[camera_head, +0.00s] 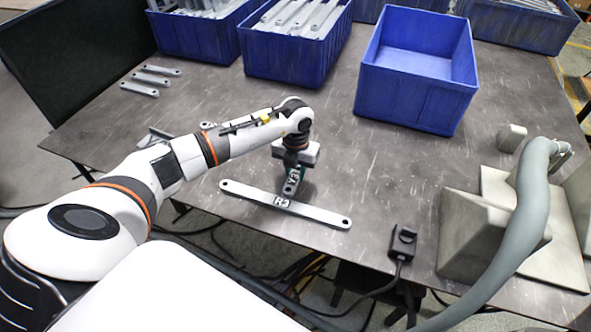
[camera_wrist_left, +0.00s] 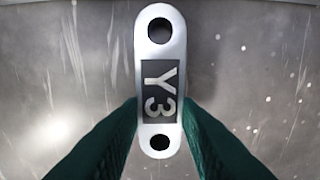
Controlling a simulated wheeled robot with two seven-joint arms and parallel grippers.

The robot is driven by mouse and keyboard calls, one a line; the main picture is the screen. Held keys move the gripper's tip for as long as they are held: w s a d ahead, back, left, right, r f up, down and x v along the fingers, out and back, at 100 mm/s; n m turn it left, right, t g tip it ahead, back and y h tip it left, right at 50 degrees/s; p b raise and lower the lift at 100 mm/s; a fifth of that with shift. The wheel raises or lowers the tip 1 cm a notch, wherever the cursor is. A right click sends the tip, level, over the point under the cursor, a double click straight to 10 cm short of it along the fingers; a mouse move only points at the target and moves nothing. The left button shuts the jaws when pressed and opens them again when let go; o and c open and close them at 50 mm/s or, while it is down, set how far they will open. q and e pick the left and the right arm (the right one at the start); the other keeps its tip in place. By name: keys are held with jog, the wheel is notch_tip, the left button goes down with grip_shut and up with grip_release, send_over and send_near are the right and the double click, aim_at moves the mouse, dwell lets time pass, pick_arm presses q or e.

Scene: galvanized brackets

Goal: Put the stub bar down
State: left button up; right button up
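The stub bar (camera_wrist_left: 159,50) is a short pale metal bar with a hole at each end and a dark plate marked Y3. It also shows in the head view (camera_head: 292,180), just behind a long flat bar marked R3 (camera_head: 318,213). My left gripper (camera_wrist_left: 159,132) has its green fingers on both sides of the stub bar near one end, shut on it. In the head view the gripper (camera_head: 296,168) points down over the table. I cannot tell whether the stub bar touches the table. My right gripper is not in view.
Several blue bins stand at the back; one (camera_head: 415,90) looks empty, another (camera_head: 290,62) holds bars. Small bars (camera_head: 150,80) lie at the back left. Grey blocks (camera_head: 478,235) and a thick grey tube stand right. A black switch box (camera_head: 403,242) sits at the front edge. The table's middle (camera_head: 390,160) is clear.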

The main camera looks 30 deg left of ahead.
aim_at(296, 175)
pick_arm(q)
jog(key=o, duration=0.4)
notch_tip(296, 175, up, 12)
jog(key=shift+r, duration=0.15)
dwell(0.3)
dwell(0.4)
